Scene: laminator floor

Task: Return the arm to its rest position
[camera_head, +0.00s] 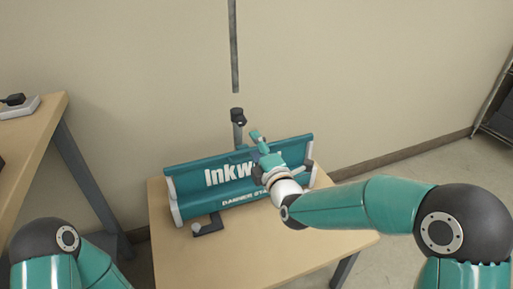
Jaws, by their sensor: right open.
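My right arm (330,207) reaches in from the right, over the wooden table, toward a teal banner stand (220,178) with white lettering. My right gripper (258,139) is open at the stand's upper edge, in front of the lettering. I cannot tell whether it touches the stand. My left arm (62,255) is folded low at the left edge of the view, and its gripper is out of view.
The stand is on a small wooden table (260,262). A black pole piece (238,118) rises behind it, and a dark pole (233,45) shows above. Another wooden table (30,140) is at left with a power strip (20,107).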

